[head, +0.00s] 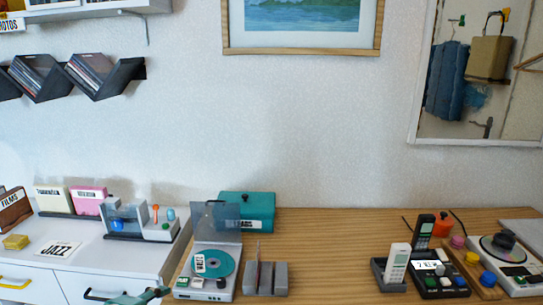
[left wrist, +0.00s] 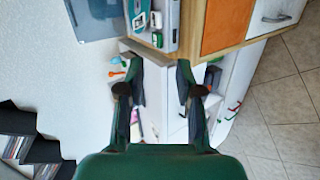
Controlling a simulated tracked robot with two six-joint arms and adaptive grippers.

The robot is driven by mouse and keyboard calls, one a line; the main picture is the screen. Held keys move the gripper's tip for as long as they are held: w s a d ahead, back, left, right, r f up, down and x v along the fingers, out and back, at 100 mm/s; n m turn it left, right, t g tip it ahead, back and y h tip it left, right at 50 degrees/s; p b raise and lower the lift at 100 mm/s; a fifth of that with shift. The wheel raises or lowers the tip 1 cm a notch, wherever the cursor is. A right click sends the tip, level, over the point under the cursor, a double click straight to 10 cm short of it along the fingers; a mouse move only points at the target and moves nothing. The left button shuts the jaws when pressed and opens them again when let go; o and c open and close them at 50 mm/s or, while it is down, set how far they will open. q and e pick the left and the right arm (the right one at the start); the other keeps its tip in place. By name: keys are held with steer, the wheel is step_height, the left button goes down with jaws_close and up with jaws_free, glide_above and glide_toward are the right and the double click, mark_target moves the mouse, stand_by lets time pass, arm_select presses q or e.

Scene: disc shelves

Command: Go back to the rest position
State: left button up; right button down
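My left gripper (head: 128,297) shows only in part at the bottom edge of the head view, in front of the white cabinet. In the left wrist view the left gripper (left wrist: 160,75) has its two dark fingers well apart, with nothing between them. The white cabinet's side and floor show beyond the fingers. My right gripper is in neither view.
A disc player (head: 212,264) with its lid up holds a teal disc on the wooden desk (head: 330,245). The white cabinet (head: 75,262) stands left, with a JAZZ card (head: 58,249) on top. Phones, including a white handset (head: 397,262), stand right. Desk middle is clear.

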arm_select(q)
steer(key=s+d+f+m+g+p, duration=0.1)
steer(key=s+f+g+p, duration=0.15)
steer(key=f, duration=0.65)
steer(key=s+d+f+m+g+p, duration=0.1)
steer(key=s+f+g, duration=0.15)
steer(key=f, duration=0.75)
steer(key=s+d+f+m+g+h+p, duration=0.1)
steer(key=s+d+f+m+g, duration=0.4)
steer(key=s+f+m, duration=0.7)
step_height(320, 180, down, 2)
steer(key=s+d+h, duration=0.1)
steer(key=d, duration=0.1)
steer(key=shift+s+d+f+p, duration=0.25)
steer(key=shift+s+d+p, duration=0.05)
